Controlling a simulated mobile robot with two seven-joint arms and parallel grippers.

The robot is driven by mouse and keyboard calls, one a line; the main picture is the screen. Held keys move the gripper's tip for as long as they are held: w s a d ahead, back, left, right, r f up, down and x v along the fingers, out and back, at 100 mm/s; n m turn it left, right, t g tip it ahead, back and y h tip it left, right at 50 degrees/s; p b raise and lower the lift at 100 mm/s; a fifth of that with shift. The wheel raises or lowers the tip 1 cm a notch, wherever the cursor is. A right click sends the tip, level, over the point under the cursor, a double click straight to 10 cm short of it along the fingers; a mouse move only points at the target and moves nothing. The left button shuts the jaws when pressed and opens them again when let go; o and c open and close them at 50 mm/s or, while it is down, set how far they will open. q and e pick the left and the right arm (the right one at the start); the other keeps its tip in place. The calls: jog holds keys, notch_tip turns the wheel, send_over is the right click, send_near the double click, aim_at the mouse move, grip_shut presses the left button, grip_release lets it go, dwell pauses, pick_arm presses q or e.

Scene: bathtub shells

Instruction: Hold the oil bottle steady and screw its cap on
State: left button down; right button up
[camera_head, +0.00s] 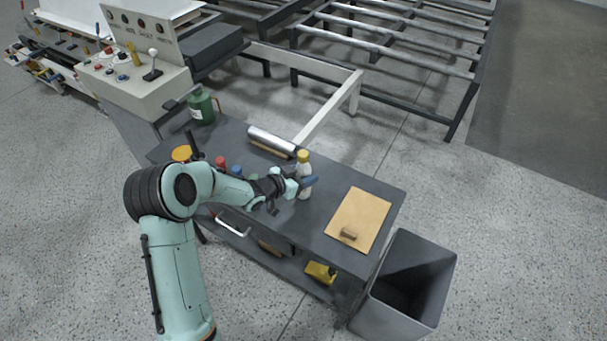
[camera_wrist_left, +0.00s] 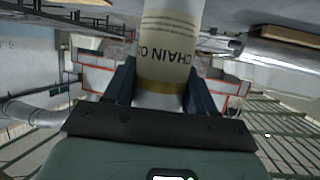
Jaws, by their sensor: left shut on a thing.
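The oil bottle (camera_head: 304,171) is pale with a yellow top (camera_head: 303,155) and stands about upright over the grey workbench (camera_head: 322,219). The yellow top looks seated on it; how tight it is cannot be told. My left gripper (camera_head: 300,186) is shut around the bottle's lower body. In the left wrist view the bottle (camera_wrist_left: 168,45) shows a label reading "CHAIN O…" upside down, between the two dark blue fingers (camera_wrist_left: 161,88). Whether the bottle's base touches the bench is hidden. My right gripper is not in view.
A silver roll (camera_head: 271,140) lies behind the bottle. A brown board (camera_head: 358,218) with a small block (camera_head: 348,234) lies to the right. A grey bin (camera_head: 390,311) stands beside the bench. Several small containers crowd near my left arm.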

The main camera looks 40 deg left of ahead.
pick_arm(q)
jog(key=shift+c, duration=1.8)
grip_release()
jog(key=shift+s+r, duration=0.2)
jog(key=shift+r, duration=0.1)
jog(key=p+v, duration=0.1)
jog(key=v, duration=1)
jog(key=shift+s, duration=0.3)
